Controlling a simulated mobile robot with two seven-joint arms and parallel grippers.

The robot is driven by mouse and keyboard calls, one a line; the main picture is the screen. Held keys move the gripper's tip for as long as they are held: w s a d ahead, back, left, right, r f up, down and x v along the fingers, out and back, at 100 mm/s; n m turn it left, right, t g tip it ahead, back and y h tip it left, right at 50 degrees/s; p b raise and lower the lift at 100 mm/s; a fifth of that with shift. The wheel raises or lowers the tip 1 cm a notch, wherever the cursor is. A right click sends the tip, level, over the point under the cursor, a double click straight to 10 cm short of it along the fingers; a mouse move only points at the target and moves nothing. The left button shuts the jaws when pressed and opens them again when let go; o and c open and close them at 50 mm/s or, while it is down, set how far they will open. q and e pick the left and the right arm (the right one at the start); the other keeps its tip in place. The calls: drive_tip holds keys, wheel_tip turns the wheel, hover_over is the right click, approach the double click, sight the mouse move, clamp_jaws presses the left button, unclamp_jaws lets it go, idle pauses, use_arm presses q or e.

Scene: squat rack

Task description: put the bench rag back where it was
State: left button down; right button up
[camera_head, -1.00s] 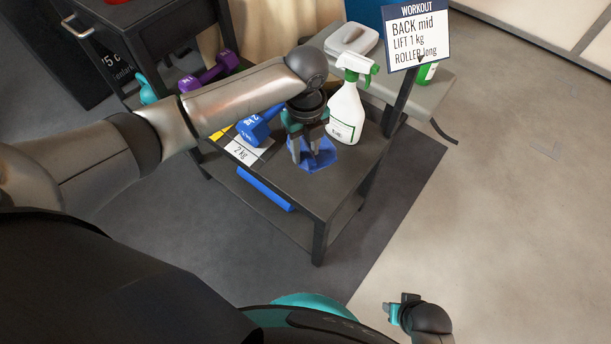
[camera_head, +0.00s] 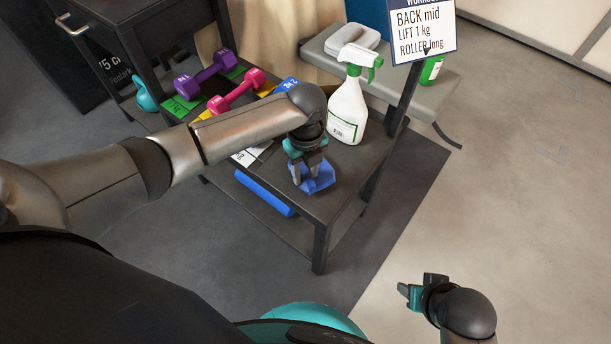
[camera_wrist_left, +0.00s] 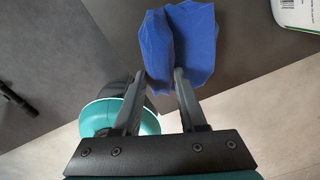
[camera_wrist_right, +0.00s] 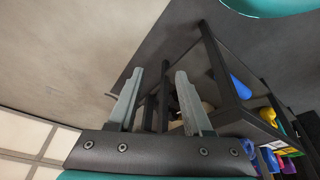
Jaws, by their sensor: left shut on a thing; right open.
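The blue bench rag (camera_head: 320,181) is bunched up at the top of the dark rack, near its front right edge. My left gripper (camera_head: 304,182) is shut on the rag, pointing down. In the left wrist view the rag (camera_wrist_left: 180,45) shows at the fingertips, against the dark surface. I cannot tell whether the rag touches the rack top or hangs just above it. My right gripper (camera_head: 410,292) is open and empty, low at the right, away from the rack.
A white spray bottle (camera_head: 347,108) with a green trigger stands just behind the rag. Purple (camera_head: 205,72) and pink (camera_head: 238,90) dumbbells lie to the left. A blue roller (camera_head: 264,193) lies below the rack top. A workout sign (camera_head: 424,35) stands at the back right.

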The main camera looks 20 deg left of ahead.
sight(306, 174)
use_arm(q)
drive_tip(key=shift+f, duration=0.7)
use_arm(e)
drive_tip(key=shift+w+r, duration=0.15)
drive_tip(key=shift+r, duration=0.65)
use_arm(q)
drive_tip(key=shift+f, duration=0.15)
drive_tip(key=shift+c, duration=2.3)
unclamp_jaws()
use_arm(e)
drive_tip(key=shift+r, duration=0.1)
use_arm(q)
drive_tip(key=shift+r, duration=0.25)
wheel_tip(306, 174, up, 10)
drive_tip(key=p, duration=0.4)
drive_tip(key=shift+p, duration=0.35)
drive_tip(key=shift+r+p, duration=0.4)
drive_tip(key=shift+r, duration=0.5)
use_arm(e)
drive_tip(key=s+d+f+g, duration=0.1)
drive_tip(key=s+f, duration=0.3)
drive_tip(key=f, duration=0.7)
drive_tip(key=shift+s+d+f, duration=0.3)
drive_tip(key=shift+s+f, duration=0.05)
drive_tip(key=shift+s, duration=0.05)
use_arm(q)
drive_tip(key=shift+s+d, duration=0.1)
